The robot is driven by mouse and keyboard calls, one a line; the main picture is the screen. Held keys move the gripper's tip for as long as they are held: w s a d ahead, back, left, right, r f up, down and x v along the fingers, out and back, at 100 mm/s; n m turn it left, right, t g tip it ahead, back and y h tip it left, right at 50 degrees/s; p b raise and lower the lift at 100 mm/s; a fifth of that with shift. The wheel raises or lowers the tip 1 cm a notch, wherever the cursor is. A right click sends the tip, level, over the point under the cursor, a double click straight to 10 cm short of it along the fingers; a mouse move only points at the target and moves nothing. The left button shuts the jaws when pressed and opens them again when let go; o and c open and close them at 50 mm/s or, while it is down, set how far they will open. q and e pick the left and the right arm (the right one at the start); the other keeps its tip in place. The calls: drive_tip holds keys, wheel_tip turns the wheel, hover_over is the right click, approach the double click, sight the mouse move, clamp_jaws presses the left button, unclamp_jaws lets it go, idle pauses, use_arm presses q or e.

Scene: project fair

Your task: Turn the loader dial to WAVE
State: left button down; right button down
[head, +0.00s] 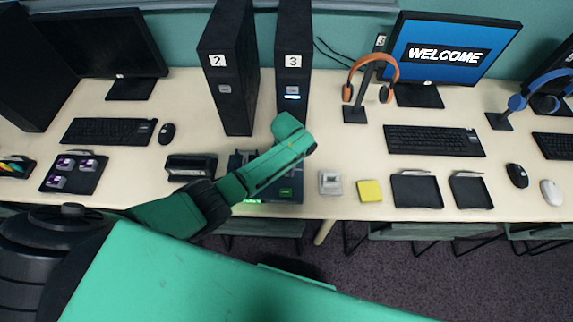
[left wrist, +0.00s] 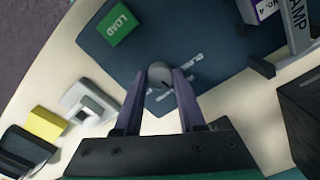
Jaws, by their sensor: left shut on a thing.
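The loader (head: 283,194) is a dark blue panel on the table, mostly hidden behind my left arm in the head view. In the left wrist view the loader panel (left wrist: 205,35) carries a green LOAD button (left wrist: 119,24) and a grey round dial (left wrist: 160,76). My left gripper (left wrist: 163,76) is shut on the dial, one finger on each side. White lettering lies around the dial, but I cannot read which word the dial points to. In the head view the left gripper is hidden behind its own arm. My right gripper is not in view.
A white-grey block (head: 330,183), a yellow block (head: 370,191) and two black trays (head: 416,190) lie right of the loader. Black towers 2 (head: 230,70) and 3 (head: 293,60) stand behind. A black holder (head: 190,168) stands to its left.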

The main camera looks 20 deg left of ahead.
use_arm(q)
drive_tip(key=shift+w+r+n+p, duration=0.1)
drive_tip(key=shift+n+p, duration=0.25)
drive_tip(key=shift+n, duration=0.65)
drive_tip(key=c, duration=0.5)
unclamp_jaws()
wheel_tip(320, 180, up, 14)
drive_tip(key=shift+r, duration=0.25)
